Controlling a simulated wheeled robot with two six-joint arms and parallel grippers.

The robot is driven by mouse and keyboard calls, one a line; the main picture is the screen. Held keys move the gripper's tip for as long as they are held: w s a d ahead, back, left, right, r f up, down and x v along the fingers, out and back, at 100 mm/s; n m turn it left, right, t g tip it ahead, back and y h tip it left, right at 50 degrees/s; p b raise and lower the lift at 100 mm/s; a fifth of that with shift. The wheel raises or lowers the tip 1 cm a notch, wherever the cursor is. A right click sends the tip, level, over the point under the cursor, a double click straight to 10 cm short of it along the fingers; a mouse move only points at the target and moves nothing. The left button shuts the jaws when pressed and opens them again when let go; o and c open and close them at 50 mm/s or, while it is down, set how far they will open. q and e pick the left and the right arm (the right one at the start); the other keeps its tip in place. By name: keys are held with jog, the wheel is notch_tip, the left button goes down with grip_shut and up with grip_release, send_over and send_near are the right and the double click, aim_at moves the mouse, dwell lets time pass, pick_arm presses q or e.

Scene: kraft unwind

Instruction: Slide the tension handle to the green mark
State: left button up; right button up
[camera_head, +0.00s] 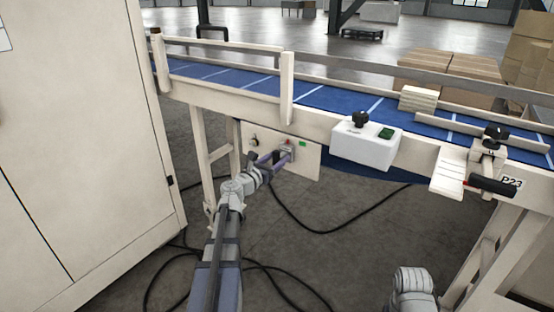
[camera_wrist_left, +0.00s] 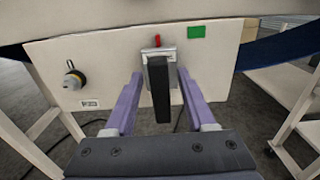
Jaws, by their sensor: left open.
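The tension handle is a black upright bar (camera_wrist_left: 161,92) on a grey metal block, with a red pointer (camera_wrist_left: 157,40) on top, on a cream panel (camera_wrist_left: 105,50). The green mark (camera_wrist_left: 196,31) is a small rectangle to the right of the pointer and apart from it. It also shows in the head view (camera_head: 303,144), on the panel under the conveyor. My left gripper (camera_wrist_left: 160,76) is open, with one purple finger on each side of the black bar. Whether either finger touches it, I cannot tell. In the head view my left gripper (camera_head: 283,157) reaches the panel and partly hides the handle.
The blue conveyor (camera_head: 330,99) runs above, with a white control box (camera_head: 365,150) and a red-and-black lever (camera_head: 492,184) to the right. A beige cabinet (camera_head: 85,130) stands left. Black cables (camera_head: 340,228) lie on the floor.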

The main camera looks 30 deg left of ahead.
pick_arm(q)
grip_shut()
dwell(0.4)
dwell(1.0)
